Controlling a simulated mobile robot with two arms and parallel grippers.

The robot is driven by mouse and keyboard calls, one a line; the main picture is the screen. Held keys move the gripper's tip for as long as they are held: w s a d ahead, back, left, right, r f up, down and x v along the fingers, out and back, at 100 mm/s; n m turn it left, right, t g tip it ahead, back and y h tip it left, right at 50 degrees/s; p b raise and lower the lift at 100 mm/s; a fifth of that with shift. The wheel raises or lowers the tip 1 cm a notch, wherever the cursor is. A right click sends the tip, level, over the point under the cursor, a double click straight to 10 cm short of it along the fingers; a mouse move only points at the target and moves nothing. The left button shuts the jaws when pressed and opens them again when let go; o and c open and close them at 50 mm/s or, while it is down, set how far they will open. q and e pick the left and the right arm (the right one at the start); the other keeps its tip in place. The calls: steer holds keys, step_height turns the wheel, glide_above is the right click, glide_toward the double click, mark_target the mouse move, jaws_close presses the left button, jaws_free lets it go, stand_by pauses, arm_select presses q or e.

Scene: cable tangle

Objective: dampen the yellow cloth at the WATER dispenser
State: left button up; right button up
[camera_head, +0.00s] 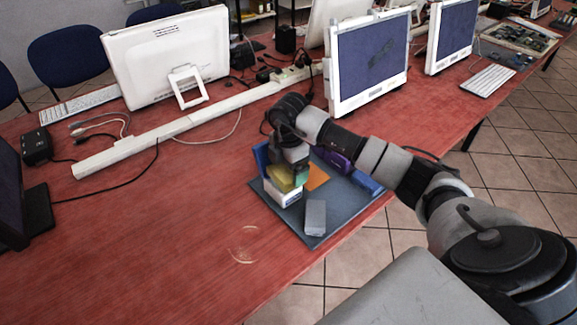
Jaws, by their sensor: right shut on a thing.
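My right gripper (288,171) is over the left part of the dark grey mat and points down. It is shut on the yellow cloth (280,183). The cloth is just above or against a small white box (282,197) with a dark marking on its front; I cannot tell whether they touch. The marking is too small to read, so I cannot tell whether this box is the WATER dispenser. The gripper and my arm hide part of the cloth and the area behind it. My left gripper is not in view.
The dark mat (341,210) lies near the red table's (190,220) front edge. On it are an orange cloth (317,177), a purple item (336,160), blue items (367,183) and a grey block (315,217). Monitors (368,58) stand behind. The table left of the mat is mostly clear.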

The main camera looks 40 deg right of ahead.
steer(key=shift+f+b, duration=0.3)
steer(key=shift+f, duration=0.25)
stand_by(0.6)
stand_by(1.2)
steer(key=shift+r+p, duration=0.3)
steer(key=shift+p, duration=0.15)
step_height(320, 180, up, 6)
steer(key=p, duration=0.5)
steer(key=shift+r, duration=0.25)
stand_by(0.3)
